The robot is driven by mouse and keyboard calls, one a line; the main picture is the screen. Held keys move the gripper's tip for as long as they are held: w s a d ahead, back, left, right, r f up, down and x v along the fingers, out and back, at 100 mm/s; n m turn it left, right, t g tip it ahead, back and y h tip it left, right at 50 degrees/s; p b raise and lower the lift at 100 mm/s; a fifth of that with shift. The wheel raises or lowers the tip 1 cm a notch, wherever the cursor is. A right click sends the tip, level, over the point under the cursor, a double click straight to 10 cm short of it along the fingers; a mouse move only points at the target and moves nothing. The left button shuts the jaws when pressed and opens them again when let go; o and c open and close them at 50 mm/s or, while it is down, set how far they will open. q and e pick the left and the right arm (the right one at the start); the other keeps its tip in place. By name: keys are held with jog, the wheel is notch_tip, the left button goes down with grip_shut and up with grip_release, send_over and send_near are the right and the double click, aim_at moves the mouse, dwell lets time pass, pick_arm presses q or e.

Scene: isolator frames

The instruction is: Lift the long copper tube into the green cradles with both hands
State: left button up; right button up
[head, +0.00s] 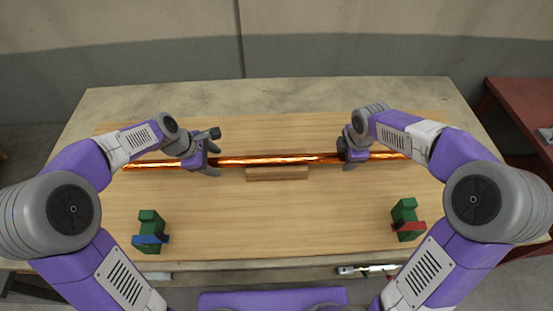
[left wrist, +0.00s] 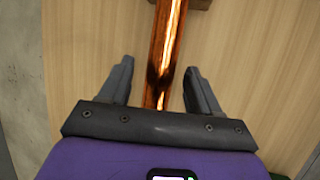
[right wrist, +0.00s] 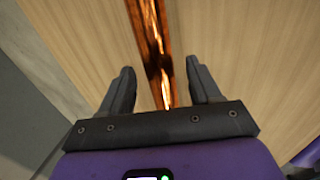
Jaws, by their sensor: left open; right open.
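The long copper tube (head: 275,160) lies left to right across the wooden board, at a wooden block in the middle. My left gripper (head: 212,152) is open over the tube, left of the block; in the left wrist view the tube (left wrist: 168,50) runs between the open fingers (left wrist: 160,85). My right gripper (head: 346,157) is open over the tube, right of the block; in the right wrist view the tube (right wrist: 155,50) passes between the open fingers (right wrist: 162,85). Two green cradles stand nearer me, the left one (head: 148,220) with a blue part and the right one (head: 404,212) with a red part.
The wooden block (head: 277,174) sits mid-board beside the tube. The wooden board (head: 275,225) is bare between the cradles. A red table (head: 520,100) stands at the right, and a grey wall (head: 330,55) is behind the worktable.

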pick_arm(q)
jog(key=shift+c, duration=0.2)
pick_arm(e)
jog(key=shift+c, duration=0.2)
pick_arm(q)
grip_shut()
pick_arm(e)
grip_shut()
dwell(0.7)
pick_arm(q)
jog(key=shift+w+r, duration=0.1)
jog(key=shift+r, duration=0.05)
pick_arm(e)
jog(key=shift+w+r, duration=0.1)
jog(key=shift+r, duration=0.05)
